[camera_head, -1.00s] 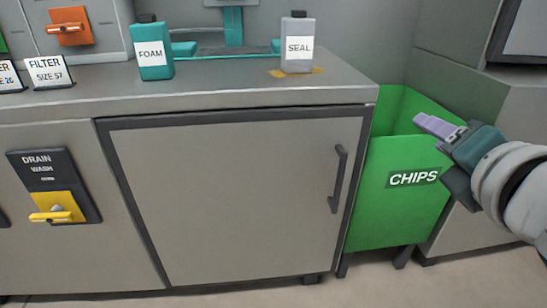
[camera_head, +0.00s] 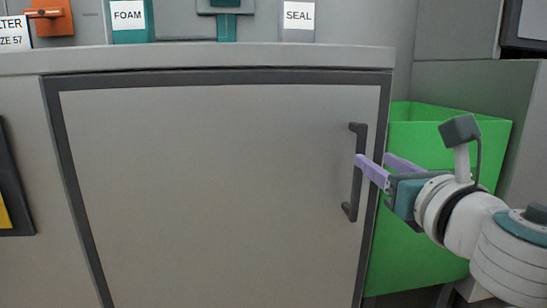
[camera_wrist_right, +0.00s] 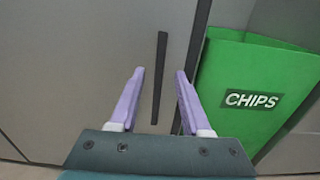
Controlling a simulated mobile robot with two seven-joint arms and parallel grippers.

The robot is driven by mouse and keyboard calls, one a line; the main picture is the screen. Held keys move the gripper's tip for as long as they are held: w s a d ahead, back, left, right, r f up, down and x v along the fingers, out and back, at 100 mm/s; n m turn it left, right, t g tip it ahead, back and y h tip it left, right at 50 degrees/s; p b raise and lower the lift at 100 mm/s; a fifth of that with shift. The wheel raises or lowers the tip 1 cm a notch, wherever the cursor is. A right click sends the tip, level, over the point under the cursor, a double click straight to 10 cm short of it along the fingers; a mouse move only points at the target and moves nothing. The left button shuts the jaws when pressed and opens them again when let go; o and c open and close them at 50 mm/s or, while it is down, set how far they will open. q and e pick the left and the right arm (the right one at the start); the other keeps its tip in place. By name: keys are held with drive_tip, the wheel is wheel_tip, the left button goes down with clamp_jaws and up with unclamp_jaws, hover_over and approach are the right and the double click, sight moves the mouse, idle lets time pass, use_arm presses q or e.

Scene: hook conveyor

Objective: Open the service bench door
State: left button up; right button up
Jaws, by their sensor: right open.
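The service bench door (camera_head: 210,190) is a large grey panel in a dark frame, and it is closed. Its dark vertical handle (camera_head: 356,195) is near the right edge of the door. My right gripper (camera_head: 372,165) is open, with its two purple fingers pointing at the handle. In the right wrist view the handle (camera_wrist_right: 159,78) lies between the directions of the two fingers (camera_wrist_right: 157,85), one on each side. I cannot tell whether the fingers reach around it. In the head view the near finger overlaps the middle of the handle. My left gripper is not in view.
A green CHIPS bin (camera_head: 413,255) stands just right of the bench, behind my right arm. The bench top (camera_head: 200,60) carries a FOAM bottle (camera_head: 130,20) and a SEAL bottle (camera_head: 298,20). The area in front of the door's left side is clear.

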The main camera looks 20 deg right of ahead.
sight(362, 152)
drive_tip(key=b+x, duration=0.2)
drive_tip(key=x, duration=0.5)
drive_tip(key=shift+c, duration=0.3)
clamp_jaws()
idle(1.0)
